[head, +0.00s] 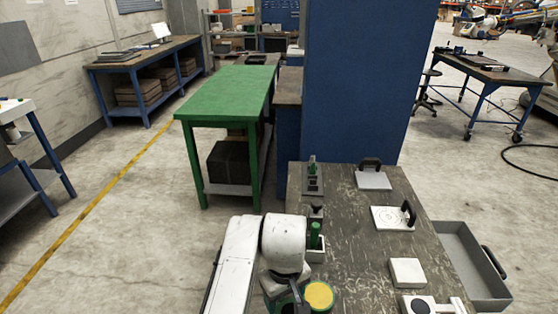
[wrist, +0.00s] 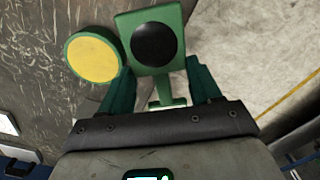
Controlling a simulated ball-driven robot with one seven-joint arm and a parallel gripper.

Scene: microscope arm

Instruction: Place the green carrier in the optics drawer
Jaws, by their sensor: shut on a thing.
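In the wrist view my gripper (wrist: 162,88) has its dark green fingers around the stem of a green carrier (wrist: 178,22), a square plate with a black round disc on its face. A round yellow disc with a green rim (wrist: 93,53) is beside the plate; I cannot tell if they touch. In the head view this yellow disc (head: 319,295) is at the bottom, right of my white arm, and the held carrier is hard to make out. A grey open drawer (head: 455,240) with a black handle sticks out at the workbench's right side and looks empty.
The worn workbench (head: 350,250) holds a green cylinder in a white holder (head: 315,237), two light plates with black handles (head: 373,180) (head: 393,217), a white block (head: 406,272) and a pale device (head: 430,304). A blue column (head: 365,80) stands behind. A green table (head: 225,95) is at left.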

